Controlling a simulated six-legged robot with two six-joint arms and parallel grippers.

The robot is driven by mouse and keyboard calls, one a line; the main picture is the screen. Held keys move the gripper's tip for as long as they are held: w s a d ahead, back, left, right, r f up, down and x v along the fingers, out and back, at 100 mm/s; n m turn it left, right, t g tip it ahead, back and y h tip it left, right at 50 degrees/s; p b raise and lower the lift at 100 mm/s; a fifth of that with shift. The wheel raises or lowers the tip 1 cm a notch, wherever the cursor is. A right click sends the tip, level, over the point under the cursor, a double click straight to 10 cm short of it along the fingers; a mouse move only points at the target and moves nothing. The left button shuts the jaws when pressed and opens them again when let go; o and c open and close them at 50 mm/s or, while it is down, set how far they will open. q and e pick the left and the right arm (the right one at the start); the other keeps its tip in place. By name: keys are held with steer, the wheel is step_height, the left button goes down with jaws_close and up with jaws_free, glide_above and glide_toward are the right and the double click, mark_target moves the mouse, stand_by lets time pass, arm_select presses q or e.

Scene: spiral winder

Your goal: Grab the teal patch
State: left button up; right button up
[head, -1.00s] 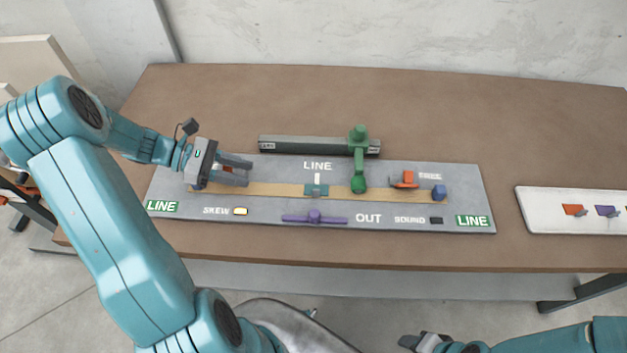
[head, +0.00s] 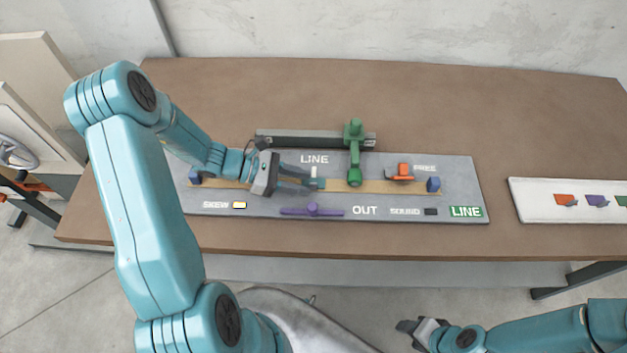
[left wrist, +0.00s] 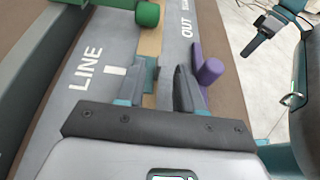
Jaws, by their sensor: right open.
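The teal patch (head: 320,184) lies on the tan strip (head: 339,186) of the grey board, below the word LINE. My left gripper (head: 309,181) is over the strip from the left, its fingertips at the patch, which they partly hide in the head view. In the left wrist view the left gripper (left wrist: 157,78) is open, its fingers apart. The teal patch (left wrist: 151,72) shows in the gap between the fingertips, nearer the left finger; I cannot tell whether they touch. My right gripper (head: 424,330) is empty at the bottom of the head view, away from the board.
A green arm (head: 354,165) crosses the strip just right of the patch. A purple handle (head: 312,210) lies in front. An orange piece (head: 402,171) and a blue block (head: 433,185) stand further right. A white tray (head: 535,211) with coloured pieces lies at the far right.

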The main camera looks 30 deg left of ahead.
arm_select(q)
steer(key=shift+w+d+f, duration=0.3)
steer(key=shift+w+d, duration=0.1)
steer(key=shift+d, duration=0.15)
jaws_close()
